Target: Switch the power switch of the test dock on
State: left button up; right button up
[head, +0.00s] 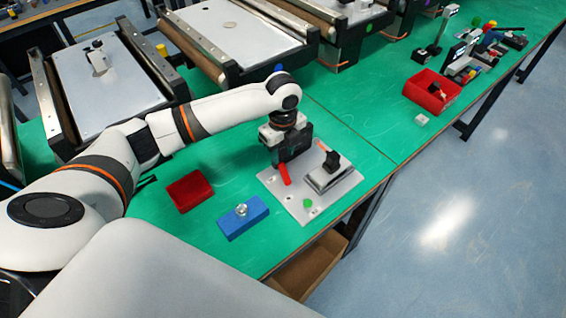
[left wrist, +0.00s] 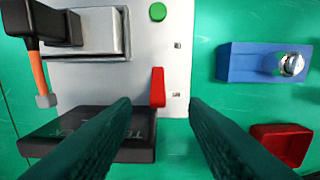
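The test dock is a light grey plate (head: 300,208) on the green bench; it also shows in the left wrist view (left wrist: 177,65). A red lever (head: 284,174) stands at its edge and shows upright in the left wrist view (left wrist: 158,88). I take it to be the power switch; its on or off position I cannot tell. A green button (left wrist: 158,11) is on the plate. My left gripper (left wrist: 160,104) is open and empty, pointing down, with the lever ahead between its fingers in the wrist view. Contact is not visible. My right gripper is out of view.
A blue block with a metal knob (head: 243,217) and a red tray (head: 190,190) lie nearby. Conveyors (head: 115,85) stand behind.

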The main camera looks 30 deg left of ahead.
aim_at(283, 167)
pick_arm(q)
notch_tip(283, 167, down, 4)
jog(key=shift+w+a+p, duration=0.1)
jog(key=shift+p, duration=0.2)
notch_tip(283, 167, down, 3)
jog(key=shift+w+f, duration=0.1)
jog(key=shift+f, duration=0.4)
jog(key=shift+a, duration=0.1)
jog(key=shift+c, duration=0.6)
jog(key=c, duration=0.6)
grip_shut()
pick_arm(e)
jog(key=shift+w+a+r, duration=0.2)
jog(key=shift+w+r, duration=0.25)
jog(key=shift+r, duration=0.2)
